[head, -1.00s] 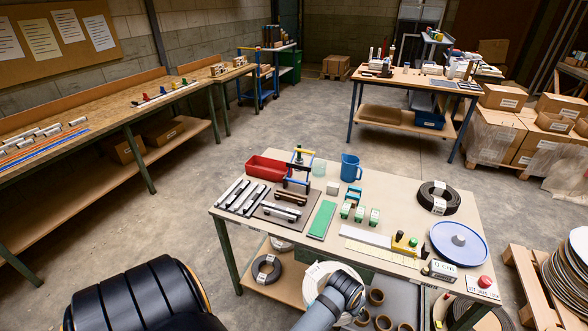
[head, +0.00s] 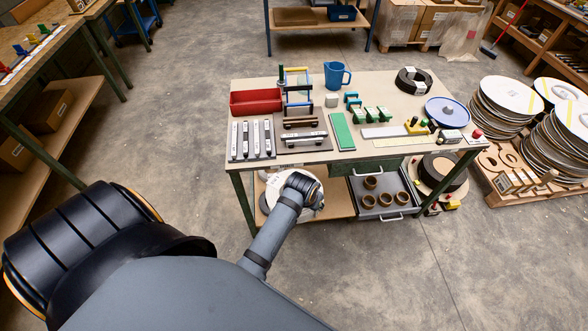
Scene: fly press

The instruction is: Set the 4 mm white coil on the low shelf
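A white coil (head: 268,187) shows around my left gripper (head: 308,190) at the low shelf (head: 340,204) under the work table. The gripper and wrist cover much of the coil. I cannot tell whether the coil rests on the shelf or is held just above it. The fingers are too small and hidden to show whether they are open or shut. A dark coil (head: 411,80) with a white label lies on the table top at the back right. My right gripper is not in view.
The table top (head: 385,150) holds a red bin (head: 256,101), a blue jug (head: 336,74), a blue disc (head: 447,112) and small tools. A grey tray (head: 394,207) with several brown rings sits right of the shelf. Plate stacks (head: 499,105) stand at right. The floor in front is clear.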

